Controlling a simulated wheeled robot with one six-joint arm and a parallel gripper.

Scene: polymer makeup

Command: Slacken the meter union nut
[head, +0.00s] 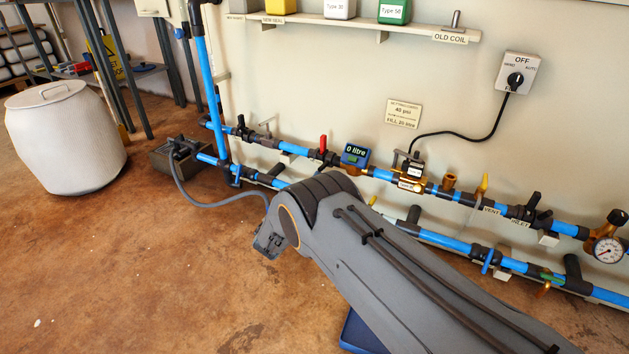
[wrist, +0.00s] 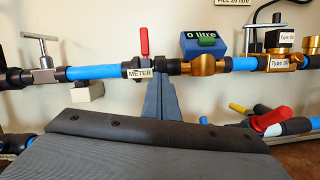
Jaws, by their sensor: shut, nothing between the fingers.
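The blue water meter (head: 355,155) has a display reading 0 litre and sits on the upper pipe. It also shows in the wrist view (wrist: 206,42), on a brass body (wrist: 205,65). In the head view my arm hides the fingers.
A red-handled valve (wrist: 145,45) stands upright left of the nut. A lower blue pipe (head: 440,240) runs below the upper one. A brass coil valve (head: 411,175), pressure gauge (head: 606,250) and wall switch (head: 516,78) are to the right. A white barrel (head: 65,135) stands left. Floor in front is mostly clear.

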